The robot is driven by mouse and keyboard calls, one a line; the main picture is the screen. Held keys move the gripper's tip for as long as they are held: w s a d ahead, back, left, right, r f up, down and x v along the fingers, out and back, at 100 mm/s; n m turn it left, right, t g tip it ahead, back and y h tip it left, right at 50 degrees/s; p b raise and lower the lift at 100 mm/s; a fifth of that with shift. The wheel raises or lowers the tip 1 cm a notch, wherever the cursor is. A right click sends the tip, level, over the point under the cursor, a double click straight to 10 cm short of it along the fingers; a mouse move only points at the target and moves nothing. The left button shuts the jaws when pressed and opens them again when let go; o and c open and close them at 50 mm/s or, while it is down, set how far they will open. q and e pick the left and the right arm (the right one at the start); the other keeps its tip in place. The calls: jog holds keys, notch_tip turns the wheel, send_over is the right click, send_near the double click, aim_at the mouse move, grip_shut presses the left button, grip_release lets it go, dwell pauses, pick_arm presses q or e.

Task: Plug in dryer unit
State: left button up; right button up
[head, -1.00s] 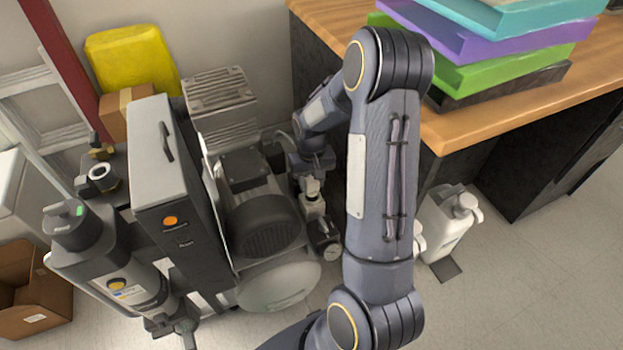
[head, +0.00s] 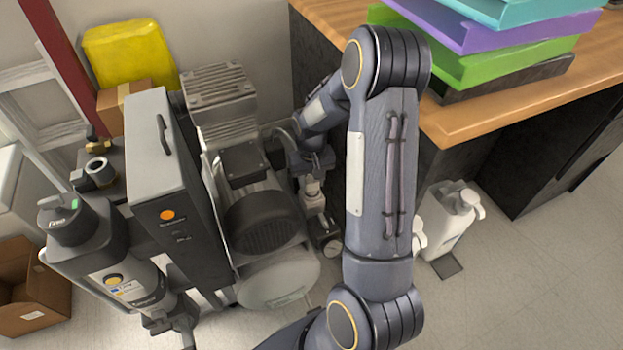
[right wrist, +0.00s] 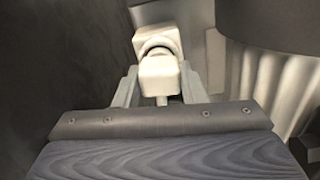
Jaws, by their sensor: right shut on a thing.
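My right gripper (head: 312,180) reaches down into the gap between the compressor (head: 262,215) and the desk. In the right wrist view its fingers (right wrist: 160,90) are shut on a cream plug (right wrist: 160,78). A second cream block with a rounded collar (right wrist: 158,42) sits directly beyond the plug; I cannot tell whether they are joined. A tall grey cabinet with an orange button (head: 166,214) stands left of the compressor motor, and a canister with a label (head: 125,280) stands further left. I cannot tell which is the dryer unit. My left gripper is not in view.
The wooden desk (head: 470,118) with stacked coloured trays (head: 520,60) borders the gap on the right. A white jug (head: 450,220) stands on the floor beneath. A cardboard box (head: 35,300) and yellow container (head: 130,58) are at left. The floor at lower right is clear.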

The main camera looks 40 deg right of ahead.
jog(key=shift+f, duration=0.4)
jog(key=o, duration=1.1)
jog(key=shift+c, duration=0.2)
notch_tip(320, 180, up, 7)
jog(key=shift+f+p, duration=0.1)
jog(key=shift+p, duration=1.05)
jog(key=shift+r, duration=0.5)
